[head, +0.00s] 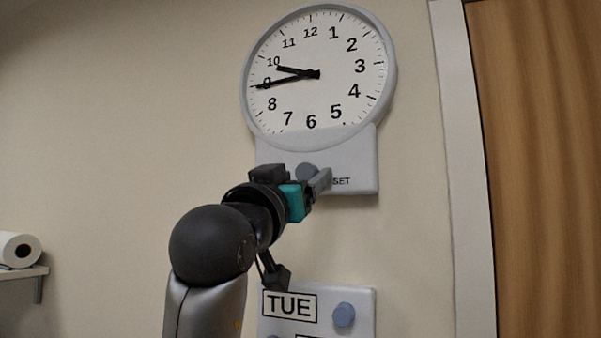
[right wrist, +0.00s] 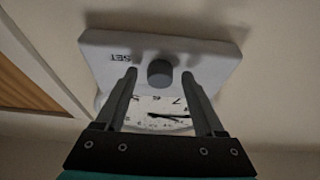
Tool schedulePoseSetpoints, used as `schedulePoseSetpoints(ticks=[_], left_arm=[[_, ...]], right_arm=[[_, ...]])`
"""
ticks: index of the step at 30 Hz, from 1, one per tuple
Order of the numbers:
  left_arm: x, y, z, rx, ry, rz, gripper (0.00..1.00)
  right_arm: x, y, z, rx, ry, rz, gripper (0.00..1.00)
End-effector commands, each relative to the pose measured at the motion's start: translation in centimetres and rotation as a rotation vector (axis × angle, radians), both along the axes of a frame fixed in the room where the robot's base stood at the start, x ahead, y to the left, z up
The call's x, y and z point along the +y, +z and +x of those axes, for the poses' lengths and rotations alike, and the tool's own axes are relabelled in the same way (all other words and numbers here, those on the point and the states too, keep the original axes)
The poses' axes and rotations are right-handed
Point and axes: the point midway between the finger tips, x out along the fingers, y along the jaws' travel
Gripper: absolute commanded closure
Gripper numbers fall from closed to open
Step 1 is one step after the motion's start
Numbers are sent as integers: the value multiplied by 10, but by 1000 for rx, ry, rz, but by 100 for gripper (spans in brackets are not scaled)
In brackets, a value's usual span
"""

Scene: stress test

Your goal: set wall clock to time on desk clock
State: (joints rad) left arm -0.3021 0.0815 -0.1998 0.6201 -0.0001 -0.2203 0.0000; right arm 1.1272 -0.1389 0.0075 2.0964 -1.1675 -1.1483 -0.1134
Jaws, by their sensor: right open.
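The wall clock (head: 335,105) hangs high on the wall. Its short hand points just short of 10 and its long hand near 9. On the panel below it (head: 360,160) is a round grey-blue knob (head: 307,172) beside a partly covered label ending "SET". My right gripper (head: 318,182) is open at this panel. In the right wrist view the knob (right wrist: 160,73) shows between the open fingertips (right wrist: 159,78), with a gap on each side. I cannot tell whether the fingers reach around it. The desk clock and my left gripper are not in view.
Below is a second panel (head: 362,300) with a "TUE" window and a round knob (head: 344,314), close under my right arm. A wooden door (head: 540,170) with a pale frame is at right. A paper roll (head: 18,250) sits on a shelf at far left.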

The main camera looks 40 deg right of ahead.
Motion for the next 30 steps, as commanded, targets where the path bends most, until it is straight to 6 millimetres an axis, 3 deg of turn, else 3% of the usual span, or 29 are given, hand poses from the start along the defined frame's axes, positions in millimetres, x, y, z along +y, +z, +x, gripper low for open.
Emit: schedulePoseSetpoints(ticks=[5, 24, 30], left_arm=[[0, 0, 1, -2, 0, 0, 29], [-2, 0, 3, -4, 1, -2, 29], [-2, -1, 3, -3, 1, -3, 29]], right_arm=[[0, -1, 0, 1, 0, 0, 29], [0, -1, 0, 2, 1, 0, 100], [0, -1, 0, -3, 1, 3, 100]])
